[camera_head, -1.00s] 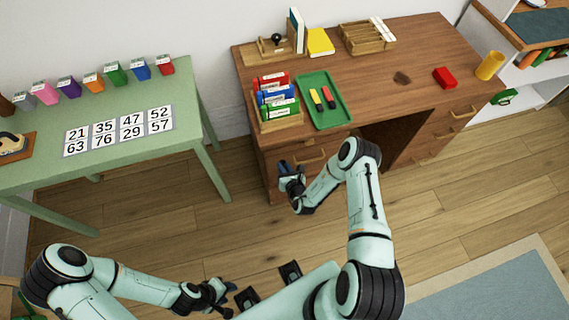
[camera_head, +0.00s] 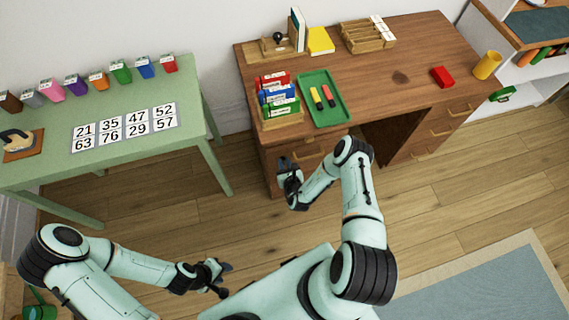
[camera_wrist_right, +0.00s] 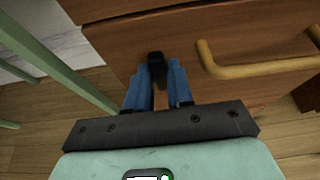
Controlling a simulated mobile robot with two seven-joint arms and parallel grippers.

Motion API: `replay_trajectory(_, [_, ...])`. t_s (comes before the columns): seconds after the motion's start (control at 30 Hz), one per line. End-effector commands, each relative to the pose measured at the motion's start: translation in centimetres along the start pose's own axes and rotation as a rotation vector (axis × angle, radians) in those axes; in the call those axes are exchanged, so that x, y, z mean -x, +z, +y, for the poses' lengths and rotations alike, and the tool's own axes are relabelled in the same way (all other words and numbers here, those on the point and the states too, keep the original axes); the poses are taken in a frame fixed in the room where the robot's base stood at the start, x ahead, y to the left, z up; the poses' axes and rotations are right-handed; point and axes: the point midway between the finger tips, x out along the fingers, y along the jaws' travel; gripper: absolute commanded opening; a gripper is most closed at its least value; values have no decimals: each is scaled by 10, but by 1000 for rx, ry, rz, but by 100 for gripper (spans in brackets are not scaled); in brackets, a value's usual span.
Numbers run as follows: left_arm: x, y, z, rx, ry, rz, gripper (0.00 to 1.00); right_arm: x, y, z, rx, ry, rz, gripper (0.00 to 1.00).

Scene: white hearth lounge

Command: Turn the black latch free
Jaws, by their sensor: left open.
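The black latch (camera_wrist_right: 156,64) is on the brown wooden front of the desk (camera_head: 375,75), seen in the right wrist view. My right gripper (camera_wrist_right: 157,88) is at the desk's left front. Its two blue fingers stand on either side of the latch and look closed on it, with little or no gap. The fingers partly hide the latch's lower part. In the head view my right gripper (camera_head: 288,178) hides the latch. My left gripper (camera_head: 224,276) is open and empty, low over the floor, far from the desk.
A curved brass handle (camera_wrist_right: 258,68) is just right of the latch. A green table (camera_head: 110,165) with number cards stands left of the desk, and its leg (camera_wrist_right: 65,65) is near my right gripper. A green tray (camera_head: 325,100) and a file rack lie on the desk. Open floor is in front.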

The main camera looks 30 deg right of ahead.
Motion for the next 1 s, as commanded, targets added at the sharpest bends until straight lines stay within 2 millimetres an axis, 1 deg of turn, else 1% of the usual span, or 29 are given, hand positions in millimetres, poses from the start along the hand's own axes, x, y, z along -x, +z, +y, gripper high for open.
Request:
replay_trajectory(0.03, [0, 0, 0, 0, 0, 0, 43, -1, 1, 0, 0, 0, -3, 40])
replay_trajectory(0.07, [0, 0, 0, 0, 0, 0, 43, -1, 1, 0, 0, 0, -2, 43])
replay_trajectory(0.33, [0, 0, 0, 0, 0, 0, 43, 0, 0, 0, -2, 1, 2, 43])
replay_trajectory(0.47, [-1, 1, 0, 0, 0, -1, 43, 8, -1, 0, -2, 1, 3, 43])
replay_trajectory(0.57, [-2, 2, -1, 1, -1, -2, 43, 23, -2, 0, -3, 1, 5, 43])
replay_trajectory(0.67, [-5, 3, -3, 1, -1, -4, 43, 44, -2, 0, -3, 2, 6, 43])
replay_trajectory(0.8, [-8, 6, -5, 3, -2, -7, 43, 77, -2, 0, -3, 1, 6, 43])
replay_trajectory(0.9, [-10, 7, -6, 3, -3, -9, 43, 98, -2, 0, -2, 2, 5, 43])
replay_trajectory(1.0, [-12, 8, -7, 4, -4, -10, 43, 115, -2, 0, -2, 1, 5, 43])
